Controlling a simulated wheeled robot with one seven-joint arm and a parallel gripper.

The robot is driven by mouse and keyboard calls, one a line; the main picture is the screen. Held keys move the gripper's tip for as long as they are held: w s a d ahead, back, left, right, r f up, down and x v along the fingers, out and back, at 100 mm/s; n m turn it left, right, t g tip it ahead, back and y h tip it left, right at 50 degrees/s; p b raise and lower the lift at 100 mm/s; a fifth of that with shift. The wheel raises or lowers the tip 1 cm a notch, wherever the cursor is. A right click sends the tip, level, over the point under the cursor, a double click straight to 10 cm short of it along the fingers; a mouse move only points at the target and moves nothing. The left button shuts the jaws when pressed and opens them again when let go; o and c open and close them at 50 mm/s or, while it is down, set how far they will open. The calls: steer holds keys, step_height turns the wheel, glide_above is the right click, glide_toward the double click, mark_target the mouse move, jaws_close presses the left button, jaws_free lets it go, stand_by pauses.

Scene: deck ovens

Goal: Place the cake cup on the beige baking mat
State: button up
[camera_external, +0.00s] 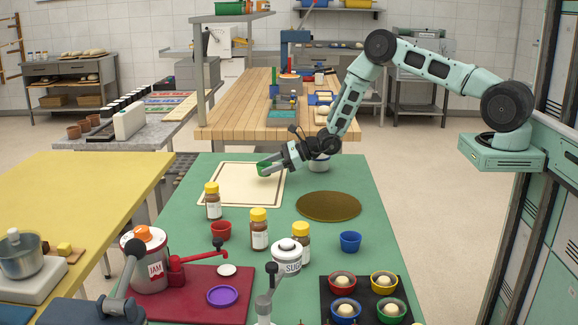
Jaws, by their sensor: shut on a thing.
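My gripper (264,168) reaches in from the right and is shut on a small green cake cup (263,170). The fingers partly hide the cup. The beige baking mat (225,190), with a dark border line, lies flat at the far left of the green table. The cup shows over the right part of the mat, towards its far edge. I cannot tell from this view whether the cup touches the mat or hangs a little above it.
A round brown-gold mat (329,206) lies right of the beige mat. A yellow-capped jar (213,203) stands at the beige mat's near edge. A red cup (221,231) and a blue cup (350,242) stand nearer. A pale pot (319,164) stands behind my wrist.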

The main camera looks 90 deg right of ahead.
steer(key=shift+f, duration=1.1)
steer(key=shift+f, duration=0.1)
steer(key=shift+f, duration=0.15)
steer(key=o, duration=1)
steer(key=shift+c, duration=0.2)
steer(key=shift+r, duration=0.2)
